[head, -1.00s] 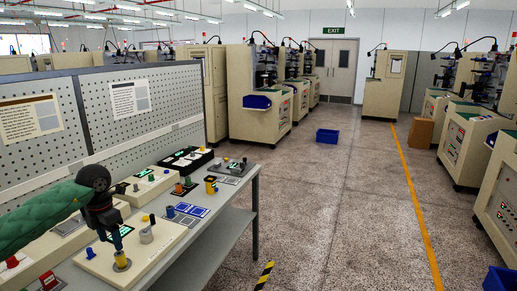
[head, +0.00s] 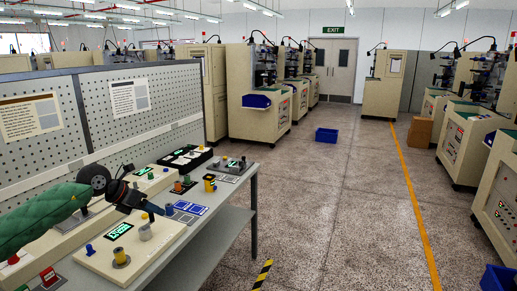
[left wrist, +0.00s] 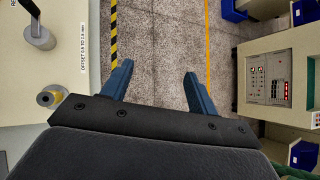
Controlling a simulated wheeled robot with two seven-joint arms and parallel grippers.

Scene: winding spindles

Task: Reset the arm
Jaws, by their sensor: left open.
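My left gripper (head: 161,210) points forward and to the right over the bench, above the cream fixture panel (head: 150,258). In the left wrist view its two blue fingers (left wrist: 158,82) are spread apart, with only floor between them. A grey cylinder (head: 145,231) and a blue knob (head: 90,250) are on the same panel. My right gripper is not in view.
The grey bench (head: 222,213) carries several fixtures and is backed by a perforated board (head: 45,150). Beyond its right edge is open floor with a blue bin (head: 326,134). Cream machines (head: 258,95) stand further back.

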